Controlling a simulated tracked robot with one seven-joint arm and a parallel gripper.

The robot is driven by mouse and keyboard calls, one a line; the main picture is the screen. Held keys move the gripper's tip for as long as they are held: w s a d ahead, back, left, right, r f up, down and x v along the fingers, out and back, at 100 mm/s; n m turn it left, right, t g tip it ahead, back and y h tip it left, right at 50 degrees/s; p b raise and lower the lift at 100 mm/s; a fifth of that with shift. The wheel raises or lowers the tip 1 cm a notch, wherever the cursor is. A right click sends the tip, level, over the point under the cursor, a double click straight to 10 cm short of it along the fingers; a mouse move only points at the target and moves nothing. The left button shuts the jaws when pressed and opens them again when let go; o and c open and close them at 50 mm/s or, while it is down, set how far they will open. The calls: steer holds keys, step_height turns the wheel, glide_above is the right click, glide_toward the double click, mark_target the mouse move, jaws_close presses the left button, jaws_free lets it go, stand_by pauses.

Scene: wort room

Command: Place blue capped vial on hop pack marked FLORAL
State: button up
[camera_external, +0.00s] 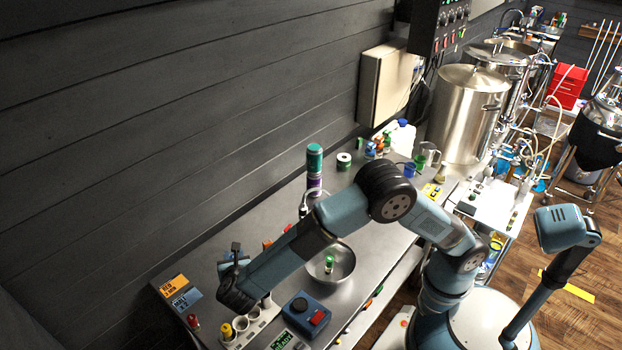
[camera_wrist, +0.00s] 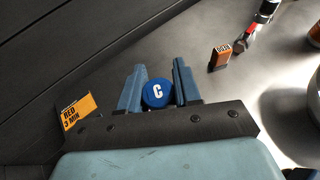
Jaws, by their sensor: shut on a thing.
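The blue capped vial (camera_wrist: 157,92) shows in the wrist view as a round blue cap with a white C. Its body is hidden below the cap. My gripper (camera_wrist: 158,88) is shut on it, with one blue finger on each side of the cap. In the external view my arm reaches over the left part of the bench, and I cannot make out the vial there. A small brown pack (camera_wrist: 220,56) lies ahead and to the right in the wrist view, apart from my gripper. I cannot read FLORAL on any pack.
An orange card (camera_wrist: 77,112) reads RED 3 MIN, left of my gripper. A metal bowl (camera_external: 343,272) holding a green-topped vial, a blue box with a red button (camera_external: 307,312) and a white rack (camera_external: 252,326) stand on the bench. The dark wall closes off the back.

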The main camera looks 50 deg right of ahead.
steer(key=shift+f, duration=3)
steer(key=o, duration=1)
steer(key=shift+f, duration=0.1)
steer(key=shift+o, duration=0.2)
steer(key=v, duration=1.2)
